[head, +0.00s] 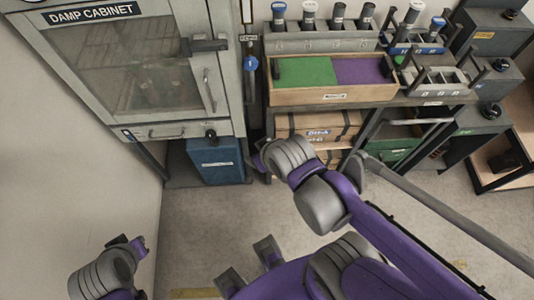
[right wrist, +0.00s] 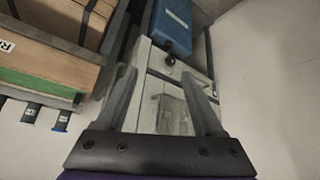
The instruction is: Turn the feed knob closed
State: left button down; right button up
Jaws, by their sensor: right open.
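A blue round knob or tag (head: 250,64) sits on a narrow upright strip between the damp cabinet and the shelf, under a small label (head: 248,38) too small to read surely. A black knob (head: 210,135) is at the cabinet's lower right corner; it also shows in the right wrist view (right wrist: 170,60). I cannot tell for sure which is the feed knob. My right gripper (head: 259,151) is open and empty, below and apart from both. Its two fingers (right wrist: 160,75) point toward the cabinet in the right wrist view.
The damp cabinet (head: 120,65) has a glazed door, handle and latch. A blue bin (head: 215,160) stands beneath it. To the right, a shelf holds a wooden tray (head: 290,96) with green and purple sections, bottles, and cartons (head: 312,125) below. The floor (head: 200,225) in front is clear.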

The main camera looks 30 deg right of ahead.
jog(key=shift+s+a+g, duration=0.15)
jog(key=shift+s+g, duration=0.15)
jog(key=shift+s, duration=0.45)
jog(key=shift+s+a+r+g+p, duration=0.1)
jog(key=shift+s+a+g+p, duration=0.1)
jog(key=shift+s, duration=0.25)
jog(key=shift+s+a+r+g+p, duration=0.1)
jog(key=shift+s+g+p, duration=0.1)
jog(key=shift+s, duration=0.25)
